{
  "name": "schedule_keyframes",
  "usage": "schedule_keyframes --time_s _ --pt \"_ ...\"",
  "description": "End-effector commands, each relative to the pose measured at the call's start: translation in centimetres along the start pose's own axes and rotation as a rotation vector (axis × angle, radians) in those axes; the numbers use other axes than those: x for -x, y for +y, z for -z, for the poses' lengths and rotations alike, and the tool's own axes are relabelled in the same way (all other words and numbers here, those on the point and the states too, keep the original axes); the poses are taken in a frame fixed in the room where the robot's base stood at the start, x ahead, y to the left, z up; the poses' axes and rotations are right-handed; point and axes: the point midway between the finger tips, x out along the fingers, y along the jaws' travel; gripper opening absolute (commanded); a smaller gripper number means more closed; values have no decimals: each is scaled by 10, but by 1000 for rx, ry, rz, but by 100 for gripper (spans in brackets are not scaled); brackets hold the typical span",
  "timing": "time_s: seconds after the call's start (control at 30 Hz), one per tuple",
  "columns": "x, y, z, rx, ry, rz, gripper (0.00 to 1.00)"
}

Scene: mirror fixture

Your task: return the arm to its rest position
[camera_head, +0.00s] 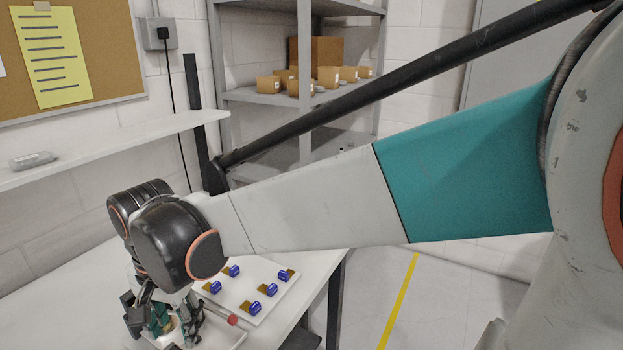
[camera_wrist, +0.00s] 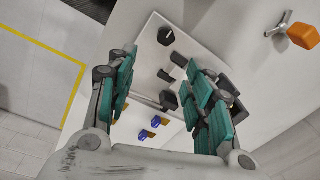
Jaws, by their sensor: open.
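My arm stretches across the head view from the right down to the table at lower left. My gripper (camera_head: 168,325) is over a white tray (camera_head: 228,340) at the table's near side, partly hidden by my wrist. In the wrist view my gripper (camera_wrist: 160,72) is open, its green-padded fingers spread wide apart. Nothing is seen held between them. Below the fingers lies a white board with black knob-like parts (camera_wrist: 166,36). I cannot tell whether the fingers touch any of them.
A white board (camera_head: 262,315) with several blue pieces (camera_head: 255,307) lies on the white table (camera_head: 60,310). A wall shelf (camera_head: 100,150) runs above the table at left. A metal rack (camera_head: 255,97) with cardboard boxes stands behind. An orange block (camera_wrist: 303,36) shows in the wrist view. Floor at right is clear.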

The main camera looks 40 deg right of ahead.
Motion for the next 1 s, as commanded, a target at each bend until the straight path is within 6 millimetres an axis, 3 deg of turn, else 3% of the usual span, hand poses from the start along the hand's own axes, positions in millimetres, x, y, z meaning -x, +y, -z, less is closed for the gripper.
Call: schedule_keyframes --time_s 0.03,0.3,0.6,1.0 --pt "5 14 0 49 18 27 47" --pt "26 62 6 392 172 167 47" --pt "31 108 7 738 398 227 47" --pt "31 123 8 877 503 223 47"
